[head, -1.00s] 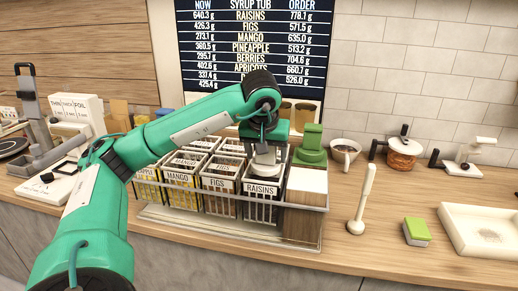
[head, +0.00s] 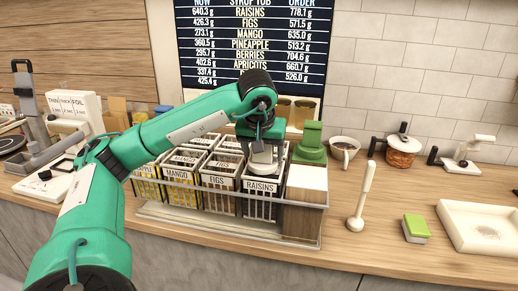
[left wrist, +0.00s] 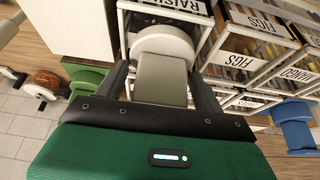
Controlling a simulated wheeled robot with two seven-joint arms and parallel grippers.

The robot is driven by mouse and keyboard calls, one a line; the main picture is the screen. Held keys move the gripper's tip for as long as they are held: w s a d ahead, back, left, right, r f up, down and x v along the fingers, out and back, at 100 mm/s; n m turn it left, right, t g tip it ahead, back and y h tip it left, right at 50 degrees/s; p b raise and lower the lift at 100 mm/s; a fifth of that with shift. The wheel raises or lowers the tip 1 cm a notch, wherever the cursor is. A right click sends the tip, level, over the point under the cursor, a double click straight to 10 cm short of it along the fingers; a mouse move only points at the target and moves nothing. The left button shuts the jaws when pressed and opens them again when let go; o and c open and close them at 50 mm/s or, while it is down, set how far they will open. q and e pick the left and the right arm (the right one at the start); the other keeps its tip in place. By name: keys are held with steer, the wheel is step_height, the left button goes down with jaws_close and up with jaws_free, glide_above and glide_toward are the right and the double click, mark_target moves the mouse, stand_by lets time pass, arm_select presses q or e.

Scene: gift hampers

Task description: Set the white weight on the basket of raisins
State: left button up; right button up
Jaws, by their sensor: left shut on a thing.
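My left gripper (head: 262,148) is shut on the white weight (head: 264,164), directly over the raisins basket (head: 261,187) at the right end of the front row. In the left wrist view, the weight's round white base (left wrist: 165,40) and grey-beige handle (left wrist: 162,78) show between the two fingers of the gripper (left wrist: 162,88). The base is within the outline of the raisins basket's opening (left wrist: 128,22). I cannot tell whether it touches what is inside. The raisins mostly hide behind the weight and the gripper. My right gripper is not in view.
The figs basket (head: 218,181) and mango basket (head: 180,176) stand to the left in the wire rack (head: 230,222). A white-topped block (head: 308,178) and green object (head: 310,150) stand right of the raisins. A pestle-like tool (head: 360,200) and green sponge (head: 415,227) are farther right.

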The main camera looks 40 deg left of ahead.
arm_select(q)
steer(key=shift+a+f, duration=0.1)
steer(key=shift+f, duration=0.7)
steer(key=o, duration=1.4)
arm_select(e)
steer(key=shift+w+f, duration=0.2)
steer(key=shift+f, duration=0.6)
arm_select(q)
steer(key=shift+o, duration=0.2)
steer(key=r+p, duration=0.2)
steer(key=d+r+p, duration=0.1)
steer(key=r+p, duration=0.1)
steer(key=r, duration=0.1)
steer(key=d+r+p, duration=0.1)
steer(key=r+p, duration=0.1)
steer(key=shift+w+r, duration=0.3)
steer(key=shift+w, duration=0.05)
steer(key=shift+s+a+r, duration=0.15)
steer(key=shift+a, duration=0.2)
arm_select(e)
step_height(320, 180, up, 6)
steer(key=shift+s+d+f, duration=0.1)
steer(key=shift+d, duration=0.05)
